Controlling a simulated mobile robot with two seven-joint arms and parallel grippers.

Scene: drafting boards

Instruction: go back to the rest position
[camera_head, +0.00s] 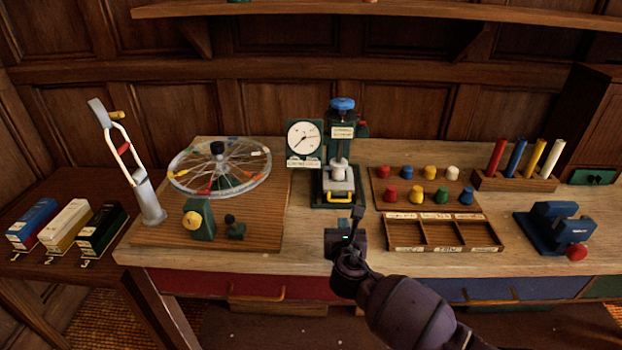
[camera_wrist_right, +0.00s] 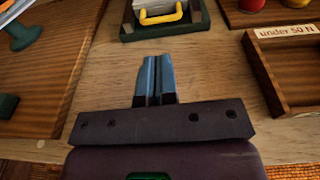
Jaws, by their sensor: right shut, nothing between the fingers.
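My right gripper (camera_head: 355,218) reaches in from the lower right in the head view, over the front edge of the workbench (camera_head: 310,256). In the right wrist view its two blue-grey fingers (camera_wrist_right: 155,78) lie together with nothing between them. The fingertips point at the green base of the press (camera_head: 340,180) and are apart from its yellow handle (camera_wrist_right: 161,15). My left gripper is in neither view.
A spoked wheel (camera_head: 219,168) on a wooden board stands left of the press. Right of it are a labelled sorting tray (camera_head: 443,233), colored knobs, colored tubes (camera_head: 516,158) and a blue vise (camera_head: 552,228).

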